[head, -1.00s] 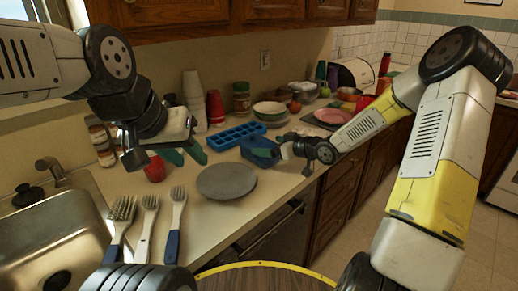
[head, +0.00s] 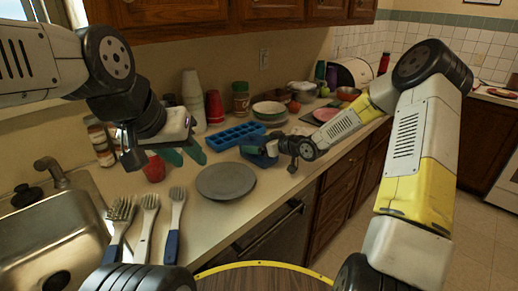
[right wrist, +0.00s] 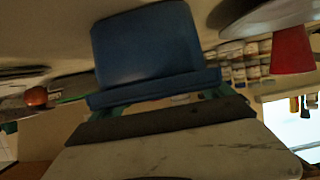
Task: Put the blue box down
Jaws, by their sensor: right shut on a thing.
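The blue box (head: 257,158) is on the right side of the counter in the head view, just in front of the blue compartment tray. My right gripper (head: 272,149) is shut on it and partly hides it. In the right wrist view the blue box (right wrist: 145,45) fills the upper middle, directly beyond my gripper's fingers. I cannot tell whether the box touches the counter. My left gripper (head: 184,153) is open and empty, its two teal fingers spread above the counter beside a red cup.
A grey plate (head: 226,180) lies in front of the box, left of it. The blue compartment tray (head: 235,136) is close behind.

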